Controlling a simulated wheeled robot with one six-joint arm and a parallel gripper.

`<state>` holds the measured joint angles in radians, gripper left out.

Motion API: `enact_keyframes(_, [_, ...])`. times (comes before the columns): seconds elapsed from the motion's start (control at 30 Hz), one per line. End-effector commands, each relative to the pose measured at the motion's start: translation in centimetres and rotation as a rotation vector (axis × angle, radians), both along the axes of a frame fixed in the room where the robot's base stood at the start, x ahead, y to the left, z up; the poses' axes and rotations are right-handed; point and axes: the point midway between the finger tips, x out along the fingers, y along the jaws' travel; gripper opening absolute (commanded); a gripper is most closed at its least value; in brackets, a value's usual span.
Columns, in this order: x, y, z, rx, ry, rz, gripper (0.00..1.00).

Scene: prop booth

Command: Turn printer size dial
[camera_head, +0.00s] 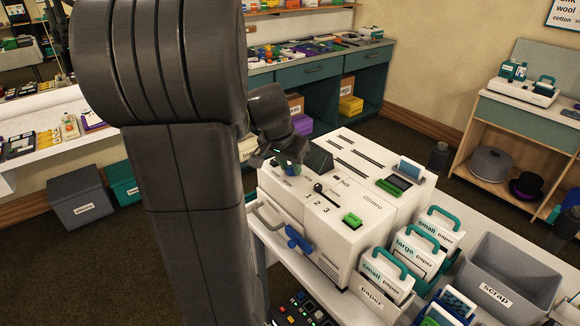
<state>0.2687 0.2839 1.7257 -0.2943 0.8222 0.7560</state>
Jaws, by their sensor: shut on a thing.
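The white printer (345,232) stands on a white table at the centre right. The size dial (291,170) looks like a dark teal knob at the printer's upper left corner. My gripper (284,158) is at this knob, shut on it, reaching in from above and behind my arm. The fingertips are small and dark, and part of the knob is hidden by them.
Paper packs with teal handles (416,248) stand right of the printer, beside a grey scrap bin (506,282). A button panel (302,310) lies at the front. My large arm blocks the left middle. A teal workbench (322,80) stands behind.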

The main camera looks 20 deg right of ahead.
Motion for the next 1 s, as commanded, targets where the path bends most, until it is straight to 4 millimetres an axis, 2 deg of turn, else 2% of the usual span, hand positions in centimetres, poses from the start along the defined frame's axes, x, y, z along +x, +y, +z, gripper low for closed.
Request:
enact_keyframes(0.3, [0.0, 0.0, 0.0, 0.0, -0.001, -0.002, 0.04])
enact_keyframes(0.33, [0.0, 0.0, 0.0, -0.001, -0.001, -0.001, 0.28])
enact_keyframes(0.43, [0.0, 0.0, 0.0, -0.001, -0.001, -0.001, 0.48])
enact_keyframes(0.77, [0.0, 0.1, 0.2, -0.001, -0.001, -0.001, 0.48])
enact_keyframes(0.87, [-0.2, 0.3, 1.1, -0.002, -0.004, 0.0, 0.48])
enact_keyframes(1.0, [-0.8, 1.0, 3.4, -0.003, -0.007, 0.002, 0.48])
